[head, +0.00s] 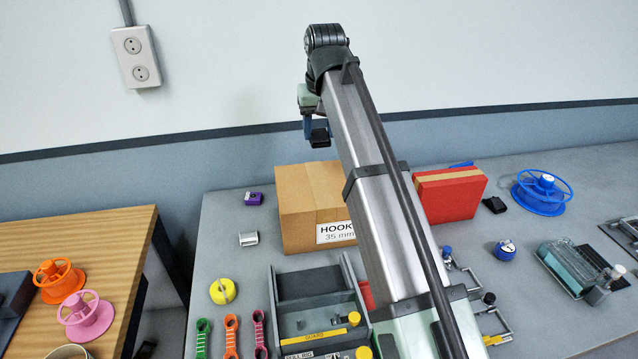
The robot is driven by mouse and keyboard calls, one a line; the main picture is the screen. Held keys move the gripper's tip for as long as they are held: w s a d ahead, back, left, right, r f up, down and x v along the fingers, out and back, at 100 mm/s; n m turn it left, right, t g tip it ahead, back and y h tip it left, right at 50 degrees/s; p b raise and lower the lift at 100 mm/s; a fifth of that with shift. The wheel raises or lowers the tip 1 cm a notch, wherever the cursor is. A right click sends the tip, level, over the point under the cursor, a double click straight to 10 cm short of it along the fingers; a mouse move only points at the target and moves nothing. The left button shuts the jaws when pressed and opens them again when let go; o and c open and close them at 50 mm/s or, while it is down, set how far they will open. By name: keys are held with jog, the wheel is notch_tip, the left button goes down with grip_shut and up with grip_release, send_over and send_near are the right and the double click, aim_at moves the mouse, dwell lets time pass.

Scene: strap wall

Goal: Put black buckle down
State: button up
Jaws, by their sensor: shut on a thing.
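A black buckle (320,138) hangs at the tips of my gripper (314,129), in the upper middle of the head view. My gripper is shut on it, with blue fingers showing above and beside it. The buckle appears raised above the grey table, in front of the wall in the picture and above the cardboard box. Part of the grip is hidden by the fingers. Another small black piece (495,205) lies on the table right of the red box; I cannot tell whether it is a buckle.
A cardboard box marked HOOK (297,205) stands below my gripper in the picture. A purple item (254,198) and a silver buckle (249,239) lie left of it. A red box (450,197) and blue spool (542,192) stand right. Bare table (222,222) shows at left.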

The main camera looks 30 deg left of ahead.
aim_at(319, 182)
jog(key=x, duration=0.4)
jog(key=s+d+x, duration=0.1)
jog(key=x, duration=0.3)
jog(key=d+x, duration=0.1)
jog(key=x, duration=0.3)
jog(key=shift+s+f, duration=0.25)
jog(key=shift+s, duration=0.05)
jog(key=shift+f, duration=0.15)
jog(key=o, duration=1.1)
jog(key=v, duration=1.2)
jog(key=shift+a+r, duration=0.1)
jog(key=shift+r, duration=0.1)
